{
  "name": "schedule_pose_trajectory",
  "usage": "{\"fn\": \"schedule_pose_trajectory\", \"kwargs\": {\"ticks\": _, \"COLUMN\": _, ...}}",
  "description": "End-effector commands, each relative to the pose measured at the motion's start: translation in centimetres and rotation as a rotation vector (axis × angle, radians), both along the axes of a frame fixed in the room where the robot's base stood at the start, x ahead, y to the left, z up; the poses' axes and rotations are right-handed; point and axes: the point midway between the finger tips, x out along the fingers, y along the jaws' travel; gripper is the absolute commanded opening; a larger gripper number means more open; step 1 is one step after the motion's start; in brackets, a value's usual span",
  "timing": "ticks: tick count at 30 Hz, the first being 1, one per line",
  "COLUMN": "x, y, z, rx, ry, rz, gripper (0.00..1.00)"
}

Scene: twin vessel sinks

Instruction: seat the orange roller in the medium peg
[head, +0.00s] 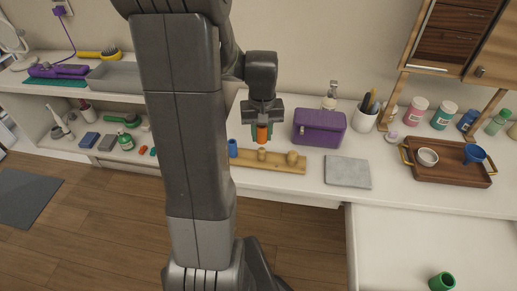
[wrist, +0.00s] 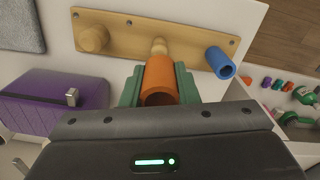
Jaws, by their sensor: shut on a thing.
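My gripper (head: 262,130) is shut on the orange roller (head: 262,136), a hollow tube that hangs roughly upright between the green fingertips. In the wrist view the orange roller (wrist: 159,78) shows its open end towards the camera. The wooden peg board (head: 275,166) lies on the counter below. Its medium peg (head: 262,154) is the middle one, just under the roller; it also shows in the wrist view (wrist: 158,46), partly hidden by the roller. The roller looks slightly above the peg; I cannot tell if they touch. The larger peg (wrist: 92,38) is bare.
A blue roller (head: 232,147) stands at the board's left end; the wrist view shows it (wrist: 221,62) too. A purple case (head: 319,128) stands behind the board, and a grey slab (head: 347,172) lies to its right. A green roller (head: 442,281) is at the lower right.

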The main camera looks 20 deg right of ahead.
Motion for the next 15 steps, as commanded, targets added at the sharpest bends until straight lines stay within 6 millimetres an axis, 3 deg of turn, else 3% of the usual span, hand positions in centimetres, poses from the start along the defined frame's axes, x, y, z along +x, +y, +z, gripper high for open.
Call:
{"fn": "schedule_pose_trajectory", "kwargs": {"ticks": 3, "x": -0.1, "y": 0.0, "z": -2.5, "rx": 0.002, "ry": 0.005, "rz": 0.0, "gripper": 0.07}}
{"fn": "schedule_pose_trajectory", "kwargs": {"ticks": 15, "x": 0.0, "y": 0.0, "z": -7.2, "rx": 0.001, "ry": 0.003, "rz": 0.0, "gripper": 0.07}}
